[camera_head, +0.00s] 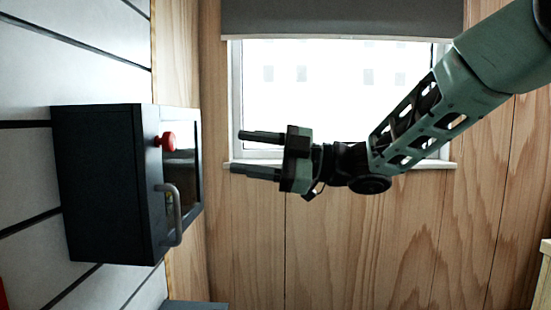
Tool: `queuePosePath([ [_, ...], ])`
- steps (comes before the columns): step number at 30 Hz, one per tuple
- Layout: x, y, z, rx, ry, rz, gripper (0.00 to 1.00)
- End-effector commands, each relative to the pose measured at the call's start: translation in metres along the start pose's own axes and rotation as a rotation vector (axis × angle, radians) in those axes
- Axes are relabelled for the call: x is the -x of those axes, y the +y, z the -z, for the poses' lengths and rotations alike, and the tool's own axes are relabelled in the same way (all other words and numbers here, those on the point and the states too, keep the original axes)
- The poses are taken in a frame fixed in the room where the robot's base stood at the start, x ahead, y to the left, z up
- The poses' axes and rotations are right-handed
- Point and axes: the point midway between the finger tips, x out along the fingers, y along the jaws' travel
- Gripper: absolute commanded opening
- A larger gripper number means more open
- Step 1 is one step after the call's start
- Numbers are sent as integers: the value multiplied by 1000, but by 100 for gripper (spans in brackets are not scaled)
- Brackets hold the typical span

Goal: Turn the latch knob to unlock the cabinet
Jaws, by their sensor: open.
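A dark cabinet (103,190) is fixed to the panelled wall on the left. Its door, facing right, has a glass pane (185,178). A red round latch knob (168,142) sticks out of the upper part of the door. A grey curved handle (176,215) is below the knob. My gripper (257,154) is open and empty, with its two fingers pointing left towards the cabinet. It is apart from the knob, to the right of it in the picture. I cannot tell from this view whether the latch is locked; the door looks closed.
A window (335,95) with a grey blind (340,17) is in the wooden wall behind my arm. A grey surface (195,305) shows at the bottom, and a pale wooden edge (544,275) at the lower right. The space between my gripper and the cabinet looks clear.

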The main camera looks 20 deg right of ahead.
Motion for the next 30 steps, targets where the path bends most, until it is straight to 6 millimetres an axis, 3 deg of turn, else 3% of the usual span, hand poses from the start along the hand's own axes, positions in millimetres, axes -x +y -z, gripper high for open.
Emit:
queuePosePath([
  [4, 26, 0, -1, 0, -2, -2, 54],
  [10, 42, 0, 0, -1, -1, 0, 54],
  [26, 43, 0, 0, -2, -2, -1, 54],
  [30, 27, -1, -13, -32, -90, -56, 54],
])
